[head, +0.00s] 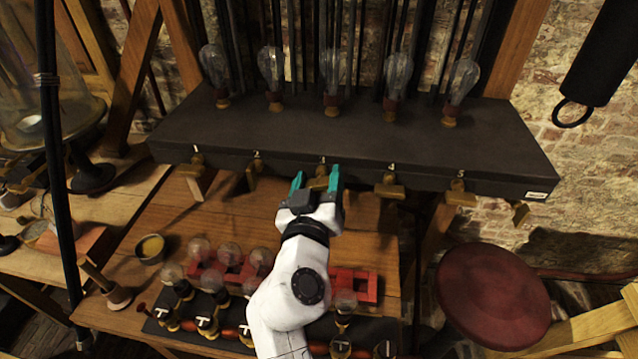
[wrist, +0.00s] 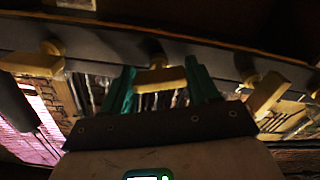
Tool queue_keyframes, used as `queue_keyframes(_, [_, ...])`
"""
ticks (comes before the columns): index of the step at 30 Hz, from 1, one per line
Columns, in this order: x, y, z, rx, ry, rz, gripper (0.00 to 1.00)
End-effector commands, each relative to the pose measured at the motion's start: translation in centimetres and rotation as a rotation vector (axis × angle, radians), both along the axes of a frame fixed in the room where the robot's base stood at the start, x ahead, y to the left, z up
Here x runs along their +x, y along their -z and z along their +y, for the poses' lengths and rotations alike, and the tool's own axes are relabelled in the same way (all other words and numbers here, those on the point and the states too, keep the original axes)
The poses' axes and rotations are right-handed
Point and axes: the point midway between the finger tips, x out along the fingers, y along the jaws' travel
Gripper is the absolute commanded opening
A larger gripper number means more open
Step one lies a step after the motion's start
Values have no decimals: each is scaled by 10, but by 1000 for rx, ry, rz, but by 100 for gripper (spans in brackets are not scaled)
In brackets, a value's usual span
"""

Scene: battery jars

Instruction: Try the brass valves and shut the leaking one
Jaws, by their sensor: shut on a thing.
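Brass valves sit in a row along the front edge of a dark shelf (head: 345,140), numbered 1 to 5. My gripper (head: 316,181) has its teal fingers on either side of valve 3 (head: 320,183) and is shut on its handle. In the wrist view the handle of valve 3 (wrist: 160,74) lies crosswise between the fingers (wrist: 162,85). No leak is visible.
Several glass bulbs (head: 271,70) stand on the shelf above the valves. Below is a wooden bench (head: 165,225) with glass-topped jars, a red rack (head: 360,284) and a small bowl (head: 150,248). A red round stool (head: 493,298) stands at right.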

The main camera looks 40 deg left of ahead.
Motion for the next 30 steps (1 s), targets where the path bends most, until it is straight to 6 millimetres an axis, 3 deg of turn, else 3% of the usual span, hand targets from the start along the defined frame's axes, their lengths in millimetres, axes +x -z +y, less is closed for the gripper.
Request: queue_keyframes(30, [-2, 4, 3, -812, -2, -496, 29])
